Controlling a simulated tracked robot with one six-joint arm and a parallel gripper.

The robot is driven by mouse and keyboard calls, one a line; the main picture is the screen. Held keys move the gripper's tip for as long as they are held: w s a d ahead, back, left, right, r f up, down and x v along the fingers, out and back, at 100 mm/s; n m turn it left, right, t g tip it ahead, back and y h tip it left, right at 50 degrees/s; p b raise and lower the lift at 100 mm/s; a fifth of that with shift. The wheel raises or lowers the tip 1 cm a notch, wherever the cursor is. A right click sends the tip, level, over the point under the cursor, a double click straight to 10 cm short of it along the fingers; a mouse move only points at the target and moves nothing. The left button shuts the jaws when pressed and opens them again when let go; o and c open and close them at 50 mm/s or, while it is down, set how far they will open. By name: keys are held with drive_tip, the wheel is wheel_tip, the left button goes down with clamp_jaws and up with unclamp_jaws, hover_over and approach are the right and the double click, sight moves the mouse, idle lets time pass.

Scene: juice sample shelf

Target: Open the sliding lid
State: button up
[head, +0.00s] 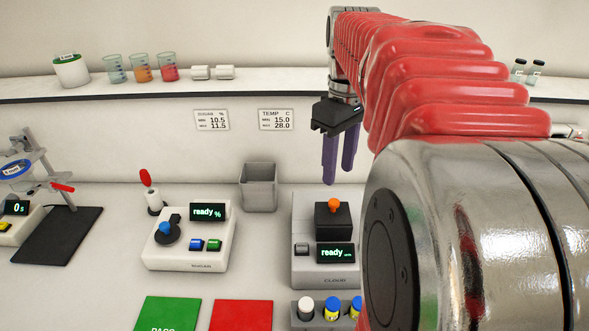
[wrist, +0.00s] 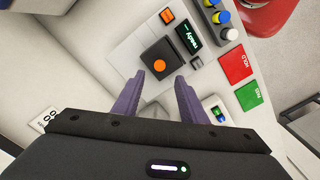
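The black square lid (head: 333,222) with an orange knob (head: 334,203) sits on top of the grey device marked CLOUD (head: 312,265). It looks closed, with no opening visible beside it. My gripper (head: 338,174) is above and behind the lid, pointing down, its purple fingers apart with nothing between them. In the wrist view the black lid (wrist: 161,52) and orange knob (wrist: 160,66) lie just ahead of the gap between the fingertips (wrist: 159,77). The gripper does not appear to touch the lid.
The device's display (head: 336,253) reads ready. Capped bottles (head: 332,308) stand in a rack in front of it. A grey bin (head: 258,187) stands behind left, and a white device with a blue knob (head: 167,228) is further left. Green (head: 167,315) and red (head: 241,315) cards lie in front.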

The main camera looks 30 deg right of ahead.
sight(335, 202)
wheel_tip(335, 202, down, 9)
drive_tip(key=shift+r, duration=0.15)
drive_tip(key=shift+c, duration=0.5)
clamp_jaws()
idle(0.4)
